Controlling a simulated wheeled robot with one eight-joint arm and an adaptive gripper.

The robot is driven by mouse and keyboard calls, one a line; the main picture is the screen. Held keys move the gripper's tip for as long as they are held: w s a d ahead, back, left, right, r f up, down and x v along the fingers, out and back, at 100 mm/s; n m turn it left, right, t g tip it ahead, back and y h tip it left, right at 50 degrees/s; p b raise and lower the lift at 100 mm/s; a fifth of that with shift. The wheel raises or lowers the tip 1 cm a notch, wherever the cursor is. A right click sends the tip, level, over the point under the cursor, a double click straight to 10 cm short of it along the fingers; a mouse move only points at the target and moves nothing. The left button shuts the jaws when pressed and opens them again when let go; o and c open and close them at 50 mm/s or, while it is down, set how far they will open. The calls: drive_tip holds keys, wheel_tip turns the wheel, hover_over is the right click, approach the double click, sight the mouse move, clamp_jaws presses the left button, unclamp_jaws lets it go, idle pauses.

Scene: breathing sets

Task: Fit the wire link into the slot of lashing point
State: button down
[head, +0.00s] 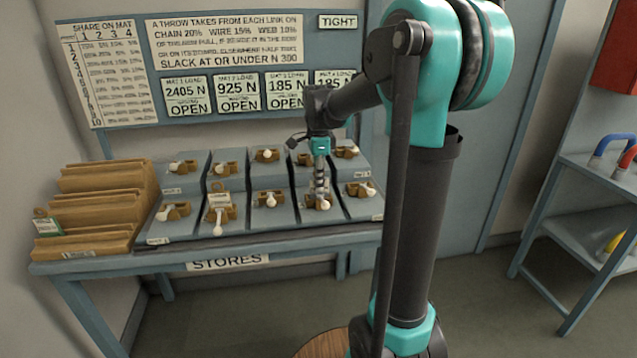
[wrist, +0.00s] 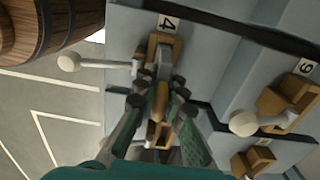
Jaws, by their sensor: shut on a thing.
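My gripper (head: 321,195) is low over the front row of the stepped blue-grey mats, near the right end. In the wrist view my gripper (wrist: 160,96) has its two green-and-grey fingers close together on a slim tan piece (wrist: 160,103), which I take to be the wire link. A grey metal part (wrist: 164,62) lies just beyond the fingertips. The link overlaps the brown lashing point (wrist: 155,40) marked 4; whether it is seated in the slot cannot be told. A lever with a white ball (wrist: 68,62) sticks out to the left. The fingers hide part of the lashing point.
A wooden rack (head: 95,212) is at the table's left end. A barrel (wrist: 60,25) stands beyond the mat edge. Load displays (head: 238,92) hang behind, each reading OPEN.

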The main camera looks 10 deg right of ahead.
drive_tip(key=shift+f, duration=0.15)
drive_tip(key=c, duration=1.6)
unclamp_jaws()
wheel_tip(320, 180, up, 12)
drive_tip(key=shift+r, duration=0.1)
